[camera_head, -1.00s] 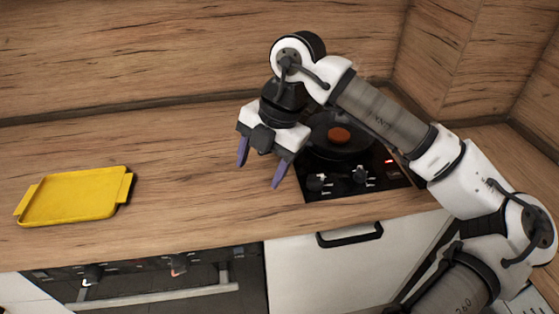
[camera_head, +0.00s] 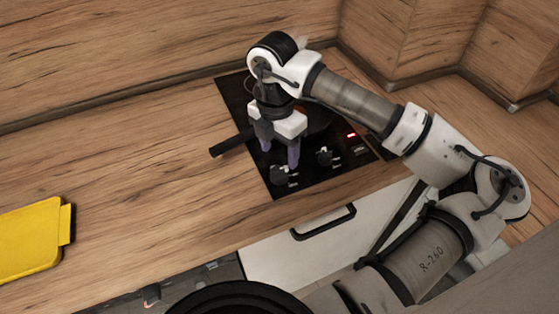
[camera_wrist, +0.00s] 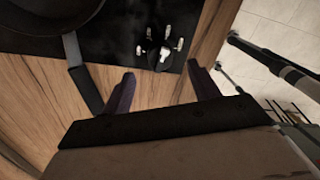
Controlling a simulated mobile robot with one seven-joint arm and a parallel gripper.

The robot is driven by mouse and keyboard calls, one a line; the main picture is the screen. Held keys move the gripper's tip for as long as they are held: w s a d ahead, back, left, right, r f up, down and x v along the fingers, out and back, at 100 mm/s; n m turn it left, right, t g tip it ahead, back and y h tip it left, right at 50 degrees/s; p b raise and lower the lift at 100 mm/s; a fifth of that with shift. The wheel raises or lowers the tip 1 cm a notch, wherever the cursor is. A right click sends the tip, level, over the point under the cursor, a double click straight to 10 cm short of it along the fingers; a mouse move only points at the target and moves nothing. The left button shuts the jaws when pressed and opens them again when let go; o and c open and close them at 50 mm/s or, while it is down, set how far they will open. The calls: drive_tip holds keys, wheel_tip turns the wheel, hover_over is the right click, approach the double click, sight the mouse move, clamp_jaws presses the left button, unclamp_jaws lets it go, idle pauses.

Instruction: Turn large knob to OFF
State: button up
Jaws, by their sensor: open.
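A black cooktop (camera_head: 236,95) is set in the wooden counter. Two dark knobs show near its front edge, a left knob (camera_head: 280,176) and a right knob (camera_head: 324,157); I cannot tell which is larger or where they point. My gripper (camera_head: 280,157) points down over the cooktop's left part, fingers apart and empty, close to the left knob. In the wrist view one black knob (camera_wrist: 152,54) with pale marks around it lies beyond the open fingers, apart from them.
A dark pan sits on the cooktop, mostly hidden by my arm; its handle (camera_head: 231,144) sticks out left, and shows in the wrist view (camera_wrist: 86,90). A red light (camera_head: 351,135) glows at right. A yellow tray (camera_head: 30,240) lies far left. Counter between is clear.

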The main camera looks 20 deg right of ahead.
sight(280, 167)
wheel_tip(280, 167, down, 6)
drive_tip(key=shift+s+r+p, duration=0.1)
drive_tip(key=shift+p, duration=0.5)
drive_tip(key=shift+c, duration=0.4)
drive_tip(key=c, duration=0.9)
drive_tip(key=shift+b, duration=0.45)
